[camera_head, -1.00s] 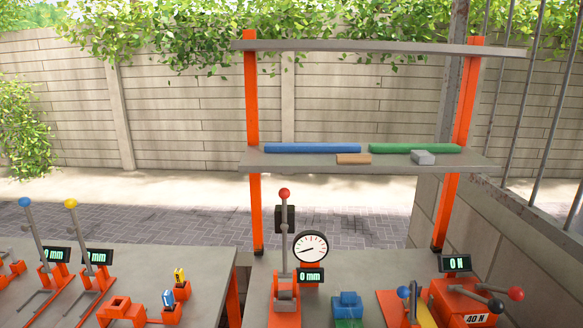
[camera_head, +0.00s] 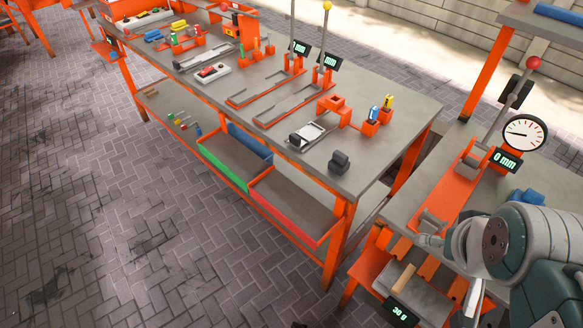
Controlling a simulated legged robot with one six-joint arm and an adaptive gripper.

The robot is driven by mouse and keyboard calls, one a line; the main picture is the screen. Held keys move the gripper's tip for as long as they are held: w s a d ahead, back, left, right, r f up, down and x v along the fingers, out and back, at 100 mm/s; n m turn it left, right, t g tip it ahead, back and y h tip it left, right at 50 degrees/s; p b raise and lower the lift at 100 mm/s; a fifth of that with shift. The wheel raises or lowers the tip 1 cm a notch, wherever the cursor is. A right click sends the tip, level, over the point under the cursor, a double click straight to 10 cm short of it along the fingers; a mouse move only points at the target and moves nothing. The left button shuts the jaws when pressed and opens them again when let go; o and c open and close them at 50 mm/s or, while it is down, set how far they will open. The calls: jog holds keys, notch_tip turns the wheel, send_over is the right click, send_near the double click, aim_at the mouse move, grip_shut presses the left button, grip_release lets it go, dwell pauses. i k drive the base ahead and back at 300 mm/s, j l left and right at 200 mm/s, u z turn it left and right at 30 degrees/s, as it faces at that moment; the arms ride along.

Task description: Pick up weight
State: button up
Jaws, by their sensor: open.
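A small dark grey block with a raised top (camera_head: 340,162), which looks like the weight, stands on the near right part of the long grey table. Clear tabletop surrounds it. A second dark block (camera_head: 296,140) sits at the end of a pale plate to its left. My arm fills the lower right corner. My gripper (camera_head: 474,297) shows only in part there, below the wrist, over the right-hand bench and well apart from the dark block. Its fingertips are mostly hidden and I see nothing held in it.
The long table (camera_head: 398,118) holds orange fixtures and levers, with blue and red bins (camera_head: 290,205) beneath. Paved floor (camera_head: 120,200) is clear on the left.

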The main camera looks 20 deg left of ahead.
aim_at(340, 164)
jog(key=u, duration=0.55)
jog(key=k+j+z, duration=0.15)
jog(key=z, duration=1.35)
jog(key=u, duration=1.45)
jog(key=z, duration=0.6)
jog(key=i+j+z, duration=0.15)
jog(key=j+z, duration=0.3)
jog(key=i+j+z, duration=0.1)
jog(key=j+z, duration=0.8)
